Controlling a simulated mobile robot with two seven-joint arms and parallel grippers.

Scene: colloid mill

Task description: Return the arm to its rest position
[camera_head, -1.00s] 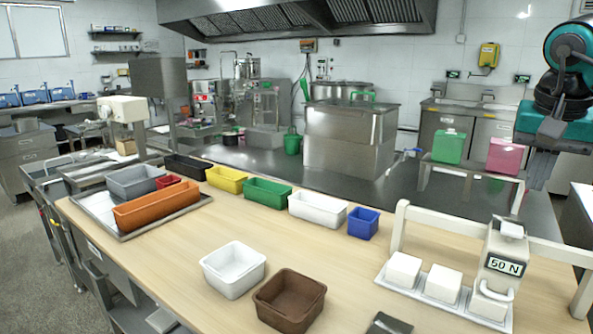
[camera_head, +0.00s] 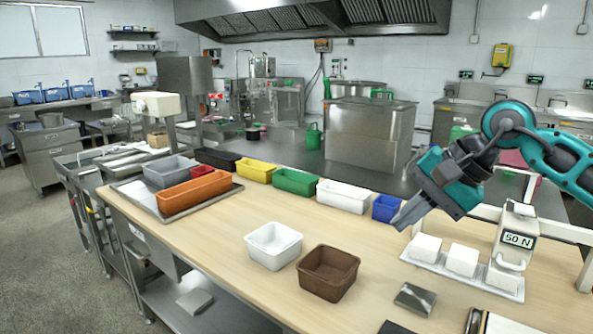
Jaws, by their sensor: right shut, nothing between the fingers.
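My right arm comes in from the right edge in the head view. Its teal and dark grey gripper (camera_head: 402,219) hangs in the air over the right part of the wooden table (camera_head: 222,236), in front of the blue bin (camera_head: 386,208). Its fingers point down and left, shut and empty. The gripper hides part of the blue bin and the background behind it. My left gripper does not show.
A white bin (camera_head: 273,246) and a brown bin (camera_head: 328,272) stand on the table's front. White blocks sit on a tray (camera_head: 447,266) beside a "50 N" device (camera_head: 515,240). Coloured bins line the back edge. A white rail (camera_head: 485,213) stands below the right arm.

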